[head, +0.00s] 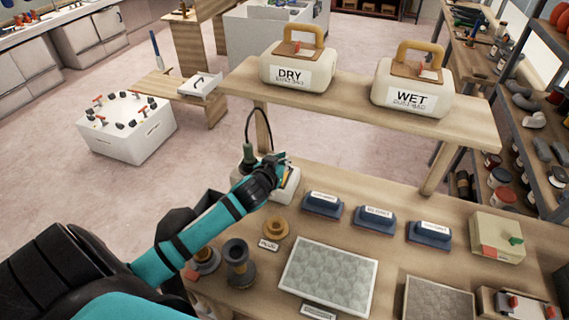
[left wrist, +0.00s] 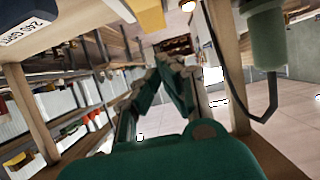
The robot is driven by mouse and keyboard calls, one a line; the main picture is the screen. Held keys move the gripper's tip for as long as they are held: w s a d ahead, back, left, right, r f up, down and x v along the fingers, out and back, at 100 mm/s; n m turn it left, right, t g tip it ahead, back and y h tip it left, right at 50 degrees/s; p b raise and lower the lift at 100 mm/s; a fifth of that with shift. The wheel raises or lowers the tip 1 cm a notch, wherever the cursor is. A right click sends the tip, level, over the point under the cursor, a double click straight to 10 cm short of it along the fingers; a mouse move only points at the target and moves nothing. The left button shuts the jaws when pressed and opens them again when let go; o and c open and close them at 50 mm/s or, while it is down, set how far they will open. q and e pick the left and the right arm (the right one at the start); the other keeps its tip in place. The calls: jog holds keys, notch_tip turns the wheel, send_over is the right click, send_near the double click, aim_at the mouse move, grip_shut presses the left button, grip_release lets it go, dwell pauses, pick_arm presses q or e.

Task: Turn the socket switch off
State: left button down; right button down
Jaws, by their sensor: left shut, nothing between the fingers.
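A pale socket box (head: 291,190) stands at the back left of the near bench, partly hidden behind my left gripper. A green plug (head: 248,156) with a dark looping cord stands at its left side. The plug also shows large at upper right in the left wrist view (left wrist: 265,40). My left gripper (head: 279,163) is shut and empty, above or at the box; I cannot tell whether it touches. Its fingers are together in the left wrist view (left wrist: 170,78). The switch itself is hidden or too small to make out. My right gripper is not in view.
Blue sanding blocks (head: 374,219) stand right of the box. A yellow ring (head: 276,228) and a dark flanged spool (head: 238,262) lie in front. A raised shelf (head: 350,104) behind holds the DRY (head: 297,66) and WET (head: 410,90) containers.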

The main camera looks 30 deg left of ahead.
pick_arm(q)
jog(key=f, duration=0.1)
jog(key=w+f, duration=0.1)
jog(key=f, duration=0.1)
jog(key=shift+w+a, duration=0.15)
jog(key=shift+w, duration=0.15)
jog(key=shift+w+f, duration=0.1)
jog(key=shift+f, duration=0.25)
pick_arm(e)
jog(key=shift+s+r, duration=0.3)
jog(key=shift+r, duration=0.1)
pick_arm(q)
jog(key=shift+f, duration=0.1)
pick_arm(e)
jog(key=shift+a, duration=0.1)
pick_arm(q)
jog(key=shift+w+a+f, duration=0.1)
jog(key=shift+w+f, duration=0.1)
jog(key=shift+f, duration=0.1)
jog(key=shift+w+f, duration=0.1)
jog(key=shift+w, duration=0.1)
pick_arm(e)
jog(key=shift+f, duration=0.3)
pick_arm(q)
jog(key=shift+s+p, duration=0.35)
jog(key=shift+s, duration=0.45)
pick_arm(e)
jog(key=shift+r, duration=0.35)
